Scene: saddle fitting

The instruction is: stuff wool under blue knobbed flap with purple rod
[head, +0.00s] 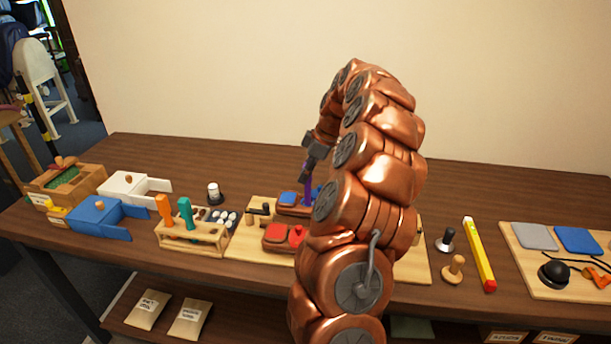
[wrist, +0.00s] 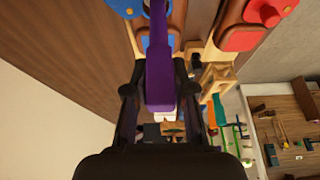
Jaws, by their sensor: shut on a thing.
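My gripper (head: 314,160) is shut on the purple rod (head: 308,186), which points down beside the right part of the blue flap (head: 289,198). In the wrist view, the purple rod (wrist: 159,70) runs up between my fingers (wrist: 158,92) and past the top edge, so its tip is hidden. Blue parts of the flap (wrist: 125,6) show on both sides of the rod there. I cannot tell whether the rod touches the flap or is under it. I see no wool that I can make out.
A red knobbed flap (head: 276,236) lies nearer on the same wooden board (head: 250,250). A rack (head: 195,238) with orange and teal handled tools stands left of it. Blue (head: 97,212) and white (head: 128,187) boxes stand further left. My arm hides the board's right part.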

